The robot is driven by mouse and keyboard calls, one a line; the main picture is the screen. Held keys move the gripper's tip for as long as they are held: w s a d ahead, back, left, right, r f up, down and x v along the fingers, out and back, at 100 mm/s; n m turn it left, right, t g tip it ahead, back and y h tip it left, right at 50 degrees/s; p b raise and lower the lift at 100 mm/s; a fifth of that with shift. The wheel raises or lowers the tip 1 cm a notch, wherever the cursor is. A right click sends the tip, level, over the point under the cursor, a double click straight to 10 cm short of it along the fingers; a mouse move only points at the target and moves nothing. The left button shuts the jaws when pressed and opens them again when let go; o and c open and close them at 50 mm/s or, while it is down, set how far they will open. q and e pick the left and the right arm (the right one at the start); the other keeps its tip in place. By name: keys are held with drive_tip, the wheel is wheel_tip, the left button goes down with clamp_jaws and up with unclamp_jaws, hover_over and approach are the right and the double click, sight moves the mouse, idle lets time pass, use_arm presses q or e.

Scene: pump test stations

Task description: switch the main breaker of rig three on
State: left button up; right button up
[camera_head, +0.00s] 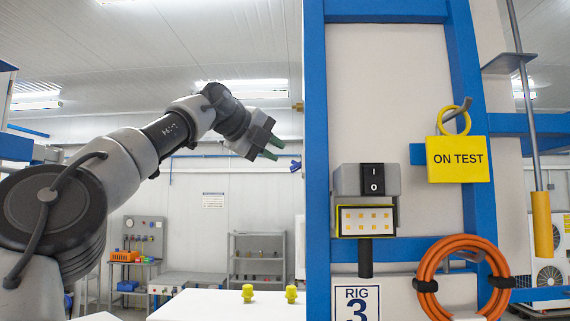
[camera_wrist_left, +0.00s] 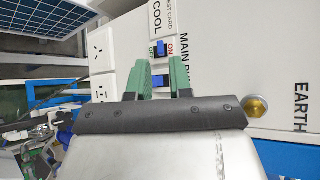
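My left gripper (camera_head: 272,148) is raised in the head view, left of the blue frame post, with its green fingers apart. In the left wrist view its fingers (camera_wrist_left: 162,72) face a white panel (camera_wrist_left: 220,60) with a label starting "MAIN". A blue switch lever (camera_wrist_left: 158,82) shows in the gap between the fingers. Another blue lever (camera_wrist_left: 162,47) sits just beyond the fingertips, between a red ON and a green OFF mark. I cannot tell whether the fingers touch either lever. The RIG 3 sign (camera_head: 357,303) stands at the lower right in the head view. My right gripper is out of view.
A black I/O rocker switch (camera_head: 373,180), a yellow ON TEST tag (camera_head: 458,160) and an orange hose coil (camera_head: 428,268) are on the blue frame (camera_head: 314,120). Two yellow knobs (camera_head: 248,293) (camera_head: 291,294) stand on a white surface. A brass-coloured knob (camera_wrist_left: 255,106) is beside EARTH.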

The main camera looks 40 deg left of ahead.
use_arm(q)
drive_tip(key=v, duration=0.5)
drive_tip(key=shift+s+r+b, duration=0.1)
drive_tip(key=shift+s+b, duration=0.2)
